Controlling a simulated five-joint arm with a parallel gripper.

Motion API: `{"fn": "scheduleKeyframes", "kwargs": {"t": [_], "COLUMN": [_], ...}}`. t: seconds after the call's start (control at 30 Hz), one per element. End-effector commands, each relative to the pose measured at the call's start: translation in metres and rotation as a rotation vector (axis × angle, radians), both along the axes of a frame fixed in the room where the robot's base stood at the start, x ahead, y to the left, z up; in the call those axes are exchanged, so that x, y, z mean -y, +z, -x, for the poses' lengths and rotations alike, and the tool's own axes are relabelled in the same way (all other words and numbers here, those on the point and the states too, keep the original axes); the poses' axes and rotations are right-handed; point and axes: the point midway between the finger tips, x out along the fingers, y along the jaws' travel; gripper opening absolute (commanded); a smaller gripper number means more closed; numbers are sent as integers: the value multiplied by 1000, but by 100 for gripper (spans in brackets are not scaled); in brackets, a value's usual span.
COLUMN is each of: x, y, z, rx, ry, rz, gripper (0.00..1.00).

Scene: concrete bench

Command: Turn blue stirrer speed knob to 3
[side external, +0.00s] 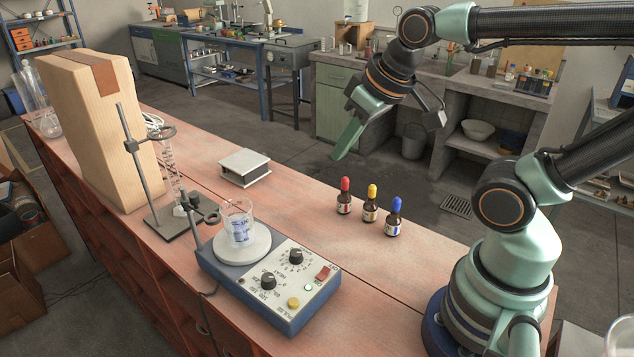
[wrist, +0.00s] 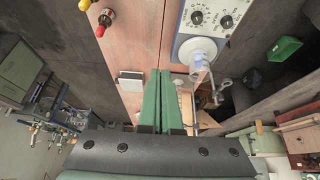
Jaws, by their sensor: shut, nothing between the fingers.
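The blue stirrer (side external: 243,290) sits on the bench with a cream top panel; it also shows at the top right of the wrist view (wrist: 178,28). Its panel carries two black knobs, one farther back (side external: 296,257) and one nearer the front (side external: 268,281). Both knobs show in the wrist view (wrist: 197,17) (wrist: 227,20). The dial lettering is too small to tell which knob is speed or where either points. My gripper (side external: 338,156) is shut and empty, high above the bench's far side, well apart from the stirrer. Its green fingers (wrist: 157,72) lie together in the wrist view.
A glass beaker (side external: 240,222) stands on the stirrer's round plate. The panel also has a red switch (side external: 323,273) and a yellow button (side external: 293,303). Three dropper bottles (side external: 370,205) stand right of it. A metal stand (side external: 133,165), wooden block (side external: 95,130) and small box (side external: 244,168) are behind.

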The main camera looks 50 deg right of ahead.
Motion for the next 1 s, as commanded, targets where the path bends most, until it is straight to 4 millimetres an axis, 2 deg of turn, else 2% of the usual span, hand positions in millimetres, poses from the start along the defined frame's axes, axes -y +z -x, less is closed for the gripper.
{"fn": "scheduleKeyframes", "kwargs": {"t": [0.03, 0.13, 0.17, 0.27, 0.6, 0.7, 0.83, 1.0], "x": [0, -3, -4, -13, -60, -70, -79, -82], "y": [0, -1, -2, -7, -45, -57, -66, -74], "z": [0, -2, -3, -9, -34, -38, -41, -42], "rx": [-1, -16, -28, -85, -328, -372, -403, -415], "ry": [2, 39, 66, 207, 970, 1146, 1293, 1350], "rz": [1, 15, 26, 80, 284, 313, 331, 336], "gripper": [19, 57, 61, 61, 61, 61, 61, 61]}}
